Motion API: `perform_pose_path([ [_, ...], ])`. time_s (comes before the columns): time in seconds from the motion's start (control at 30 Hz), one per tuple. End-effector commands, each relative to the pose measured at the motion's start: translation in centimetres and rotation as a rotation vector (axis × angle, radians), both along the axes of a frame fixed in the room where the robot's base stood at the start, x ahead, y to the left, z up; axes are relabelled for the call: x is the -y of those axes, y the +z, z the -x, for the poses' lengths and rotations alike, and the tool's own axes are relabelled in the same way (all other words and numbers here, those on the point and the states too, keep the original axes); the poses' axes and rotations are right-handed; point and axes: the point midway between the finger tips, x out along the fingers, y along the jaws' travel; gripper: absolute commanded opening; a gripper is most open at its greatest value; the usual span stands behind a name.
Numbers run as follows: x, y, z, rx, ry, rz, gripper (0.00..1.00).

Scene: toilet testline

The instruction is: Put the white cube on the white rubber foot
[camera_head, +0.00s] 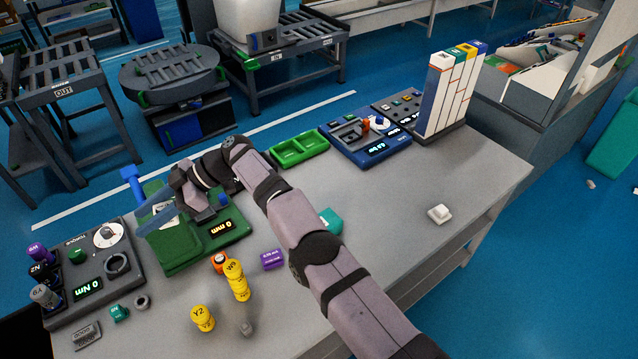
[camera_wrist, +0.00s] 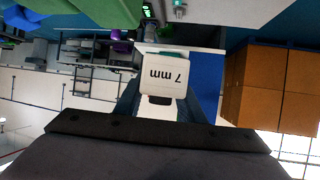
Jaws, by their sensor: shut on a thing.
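My gripper (camera_head: 160,212) is at the left, over the green station with the "0 mm" display. In the wrist view its fingers (camera_wrist: 158,108) are shut on a white block, taken as the white cube (camera_wrist: 163,72), marked "7 mm". In the head view only a small pale patch of the cube (camera_head: 162,209) shows between the fingers. A small white stepped piece (camera_head: 439,213) lies alone on the right part of the table; it may be the white rubber foot, but it is too small to be sure. It is far from my gripper.
The green station (camera_head: 205,243) stands beneath my gripper, with a blue-handled part (camera_head: 132,182) beside it. Yellow pieces (camera_head: 237,280) and a purple block (camera_head: 272,259) lie nearby. The right table is mostly clear.

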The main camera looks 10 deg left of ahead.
Motion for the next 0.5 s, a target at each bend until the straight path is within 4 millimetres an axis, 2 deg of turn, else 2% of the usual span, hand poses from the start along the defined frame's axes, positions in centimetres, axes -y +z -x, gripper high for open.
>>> perform_pose_path([
  [0.17,1.4,-0.7,-3.4,-0.001,-0.074,-0.004,0.11],
  [0.27,2.8,-1.3,-6.5,-0.002,-0.144,-0.007,0.11],
  [0.37,4.9,-2.0,-10.3,-0.003,-0.232,-0.010,0.11],
  [0.5,8.7,-3.0,-15.9,-0.003,-0.369,-0.013,0.11],
])
